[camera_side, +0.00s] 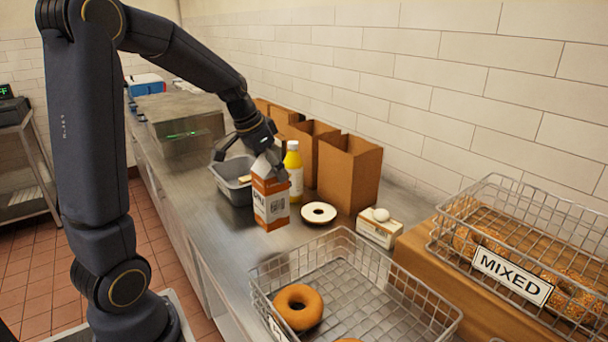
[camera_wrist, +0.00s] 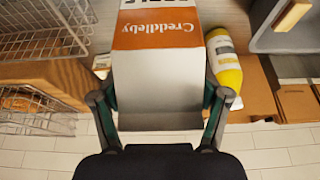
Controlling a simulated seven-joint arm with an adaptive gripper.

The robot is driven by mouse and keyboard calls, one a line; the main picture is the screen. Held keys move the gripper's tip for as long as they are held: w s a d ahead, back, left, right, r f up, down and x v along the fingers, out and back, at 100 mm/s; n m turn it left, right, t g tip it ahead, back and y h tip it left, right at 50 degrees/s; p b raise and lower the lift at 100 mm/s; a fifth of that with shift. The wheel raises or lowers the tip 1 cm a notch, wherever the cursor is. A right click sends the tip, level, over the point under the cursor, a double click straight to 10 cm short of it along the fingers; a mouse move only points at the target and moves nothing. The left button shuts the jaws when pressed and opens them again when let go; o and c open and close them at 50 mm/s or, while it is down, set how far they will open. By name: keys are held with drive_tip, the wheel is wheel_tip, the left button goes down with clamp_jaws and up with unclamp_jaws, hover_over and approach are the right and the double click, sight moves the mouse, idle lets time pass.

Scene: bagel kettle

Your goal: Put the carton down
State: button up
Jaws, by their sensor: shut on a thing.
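The carton (camera_side: 270,202) is orange and white with dark lettering and a gabled top. My gripper (camera_side: 262,152) is shut on the carton near its top. The carton looks upright; in the side view I cannot tell whether its base touches the steel counter (camera_side: 225,251). In the wrist view the carton (camera_wrist: 158,75) fills the middle, with the fingers of my gripper (camera_wrist: 160,108) on its two sides. Its lower end runs out of that frame.
A yellow bottle (camera_side: 293,165) and brown paper bags (camera_side: 346,172) stand behind the carton. A grey tub (camera_side: 233,188) is to its left. A wire basket (camera_side: 350,290) is in front, right.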

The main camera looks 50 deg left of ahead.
sight(263, 160)
drive_tip(key=a+x, duration=0.1)
drive_tip(key=x, duration=0.5)
drive_tip(key=shift+w+f, duration=0.2)
drive_tip(key=shift+w, duration=0.05)
drive_tip(key=shift+f, duration=0.1)
drive_tip(key=o, duration=1.8)
drive_tip(key=shift+f, duration=0.1)
drive_tip(key=shift+o, duration=0.2)
drive_tip(key=v, duration=1.1)
drive_tip(key=shift+s+r, duration=0.2)
drive_tip(key=shift+r, duration=0.15)
drive_tip(key=s+d+t, duration=0.1)
drive_tip(key=s+d, duration=1.3)
drive_tip(key=d, duration=0.4)
drive_tip(key=shift+s+d+r, duration=0.2)
drive_tip(key=shift+s+d, duration=0.05)
